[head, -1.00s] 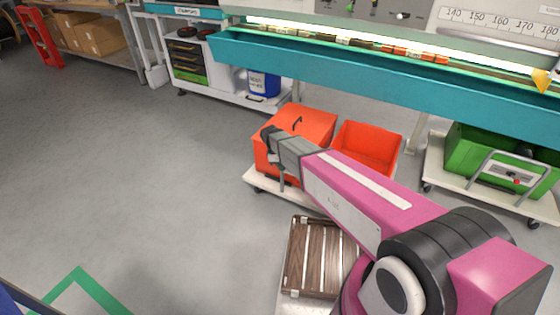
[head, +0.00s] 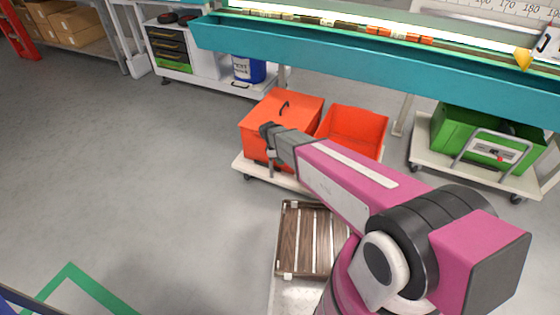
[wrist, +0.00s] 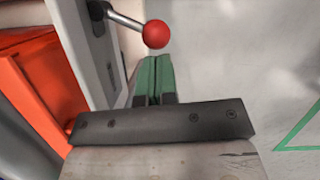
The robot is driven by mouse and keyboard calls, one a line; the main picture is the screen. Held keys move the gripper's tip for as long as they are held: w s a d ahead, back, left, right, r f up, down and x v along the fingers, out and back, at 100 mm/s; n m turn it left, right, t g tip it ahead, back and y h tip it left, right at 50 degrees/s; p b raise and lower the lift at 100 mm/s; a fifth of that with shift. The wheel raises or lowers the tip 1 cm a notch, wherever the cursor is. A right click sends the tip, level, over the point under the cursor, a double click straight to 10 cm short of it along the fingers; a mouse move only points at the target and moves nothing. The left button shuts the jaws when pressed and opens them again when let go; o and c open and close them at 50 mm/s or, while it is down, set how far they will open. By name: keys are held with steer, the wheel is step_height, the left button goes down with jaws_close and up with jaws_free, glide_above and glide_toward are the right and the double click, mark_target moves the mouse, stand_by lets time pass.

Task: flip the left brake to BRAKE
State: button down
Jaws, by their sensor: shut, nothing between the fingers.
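A lever with a red ball knob (wrist: 155,33) shows in the wrist view, its metal rod coming from a grey plate (wrist: 90,50) beside an orange surface. In the head view the left trolley (head: 243,165) carries two orange bins, and my arm hides this lever. My gripper (wrist: 154,62) is shut and empty, its green fingers just below the knob in the wrist picture. I cannot tell if they touch it. In the head view my gripper (head: 271,172) hangs down in front of the left orange bin (head: 290,105). The brake's labels are not readable.
A second trolley with a green crate (head: 455,130) stands at the right, with its own red-knobbed panel (head: 500,154). A slatted wooden crate (head: 300,240) is below my arm. A teal bench edge (head: 380,65) runs behind. The floor at left is clear.

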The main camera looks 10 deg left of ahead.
steer(key=shift+s+d+n+t, duration=0.25)
steer(key=shift+s+n, duration=0.15)
steer(key=shift+n, duration=0.2)
steer(key=shift+s+d+n+t, duration=0.2)
steer(key=shift+s+n, duration=0.15)
steer(key=shift+n, duration=0.25)
steer(key=shift+s+d+n+t+y, duration=0.1)
steer(key=shift+s+d+n+t, duration=0.35)
steer(key=shift+n, duration=0.6)
steer(key=shift+s+d+n+t+y, duration=0.1)
steer(key=shift+s+d+n, duration=0.3)
steer(key=shift+d+n, duration=0.5)
steer(key=shift+s+d+n+t+y, duration=0.1)
steer(key=shift+s+d+n+t, duration=0.25)
steer(key=shift+n, duration=0.9)
steer(key=shift+s+d, duration=0.1)
steer(key=shift+d, duration=0.15)
steer(key=shift+a, duration=0.1)
steer(key=shift+w+a, duration=0.25)
steer(key=shift+w, duration=0.5)
steer(key=shift+s+a, duration=0.1)
